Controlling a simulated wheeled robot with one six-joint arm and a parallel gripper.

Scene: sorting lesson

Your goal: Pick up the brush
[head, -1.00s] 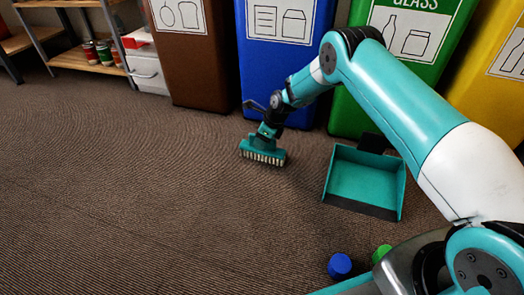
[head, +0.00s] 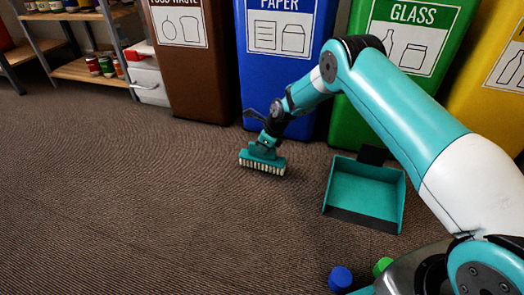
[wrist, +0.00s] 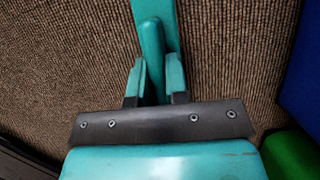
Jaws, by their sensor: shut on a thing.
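The brush (head: 262,160) has a teal head with a row of pale bristles pointing down. It is in the middle of the head view, in front of the blue bin. My gripper (wrist: 158,82) is shut on its teal handle, which runs between the two fingers in the wrist view (wrist: 152,45). In the head view my gripper (head: 267,137) is just above the brush head and partly hard to make out. I cannot tell whether the bristles touch the floor. The bristles are hidden in the wrist view.
A teal dustpan (head: 365,195) lies on the carpet right of the brush. Brown (head: 190,85), blue (head: 278,70), green (head: 345,125) and yellow (head: 485,95) bins line the back. A blue cap-like object (head: 340,278) and a green one (head: 382,266) are near my base. Carpet at left is clear.

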